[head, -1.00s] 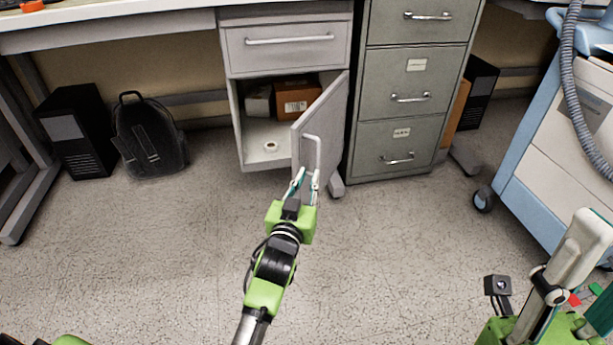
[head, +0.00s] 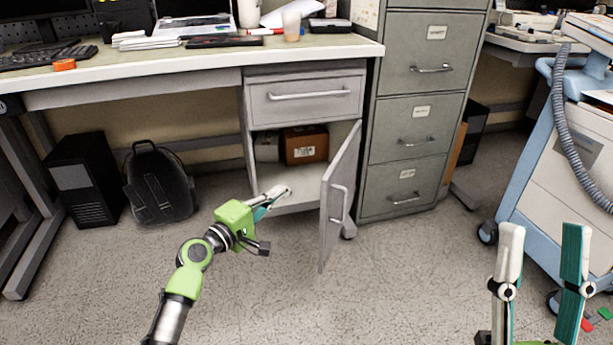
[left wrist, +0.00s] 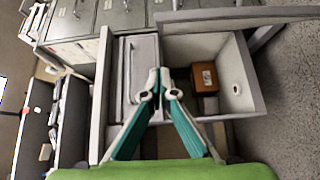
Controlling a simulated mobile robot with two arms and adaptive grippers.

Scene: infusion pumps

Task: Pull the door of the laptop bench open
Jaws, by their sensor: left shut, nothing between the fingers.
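The grey door (head: 340,195) of the laptop bench stands swung out from the cabinet, hinged on its right side, with its bar handle (head: 338,203) showing. In the left wrist view the door (left wrist: 235,15) is the slab along the top. My left gripper (head: 284,191) is shut and empty, left of the door and apart from its handle, in front of the cabinet opening. Its closed fingertips (left wrist: 160,82) show in the left wrist view. My right gripper (head: 540,235) is open and empty at the lower right, far from the door.
A brown box (head: 305,145) sits inside the cabinet, below a closed drawer (head: 305,98). A filing cabinet (head: 412,135) stands close on the right. A backpack (head: 158,185) and a black computer case (head: 85,180) are left.

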